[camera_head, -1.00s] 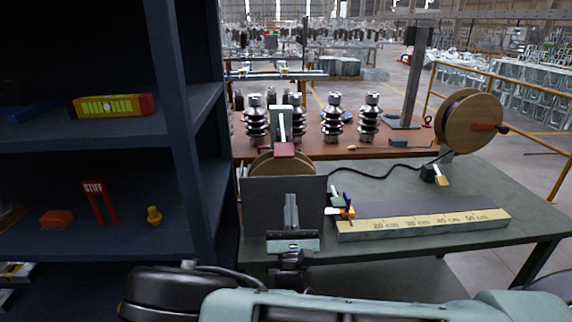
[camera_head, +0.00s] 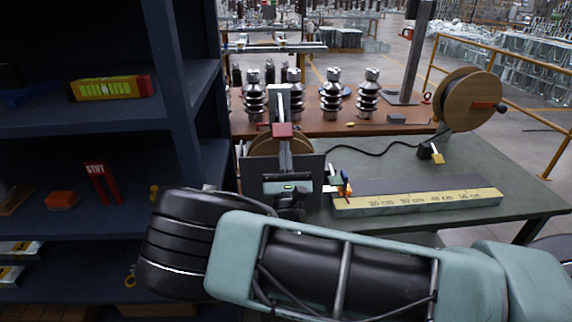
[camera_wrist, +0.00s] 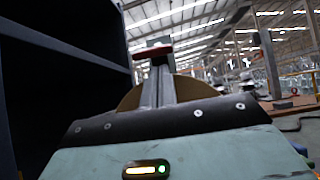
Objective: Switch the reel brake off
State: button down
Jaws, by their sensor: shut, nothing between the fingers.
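A red block-shaped grip (camera_head: 282,130) sits on a pale stem in front of a grey upright plate (camera_head: 272,92). Behind a dark panel (camera_head: 312,168) shows the top of a wooden reel (camera_head: 262,147). No label tells the brake's setting. My gripper (camera_head: 285,143) is shut and empty, pointing up in front of the panel, with its tips just below the red grip. In the wrist view the shut fingertips (camera_wrist: 162,70) stand just under the red grip (camera_wrist: 153,51). Whether they touch it I cannot tell. The fingers hide part of the stem.
A dark blue shelf (camera_head: 190,110) stands close on the left. A larger wooden reel (camera_head: 463,98) stands right. Several insulators (camera_head: 332,95) stand behind.

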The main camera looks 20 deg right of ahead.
jog(key=shift+x, duration=0.95)
